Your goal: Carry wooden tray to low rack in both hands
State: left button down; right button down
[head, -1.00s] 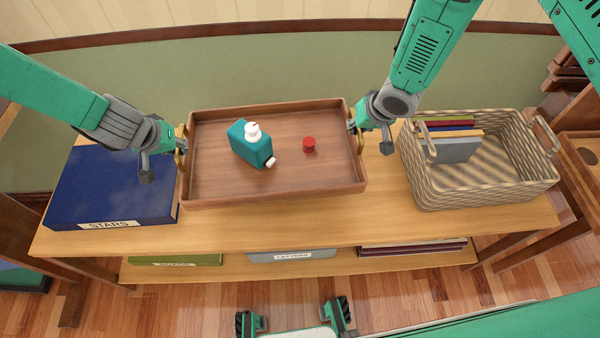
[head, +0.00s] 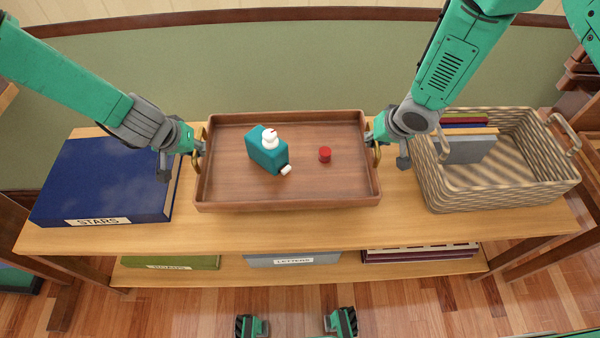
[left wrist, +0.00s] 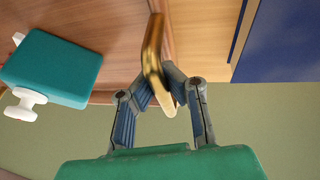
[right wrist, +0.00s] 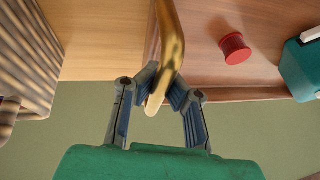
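The wooden tray (head: 290,202) is level over the middle of the top of a low two-tier wooden rack (head: 300,232). I cannot tell whether it touches the top. My left gripper (head: 197,150) is shut on the tray's left brass handle (left wrist: 153,50). My right gripper (head: 375,140) is shut on the right brass handle (right wrist: 170,45). The fingers partly hide both handles.
A blue STARS box (head: 105,180) stands left of the tray, and a striped wicker basket (head: 500,195) with books stands right, both apart from it. A green box (head: 170,262), a grey LETTERS box (head: 292,260) and books (head: 420,252) lie on the lower tier.

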aim_at(200, 163)
pick_arm(q)
jog(key=shift+w+a+f, duration=0.1)
jog(key=shift+a+f, duration=0.05)
jog(key=shift+a, duration=0.2)
pick_arm(e)
jog(key=shift+d+f, duration=0.15)
jog(key=shift+d, duration=0.2)
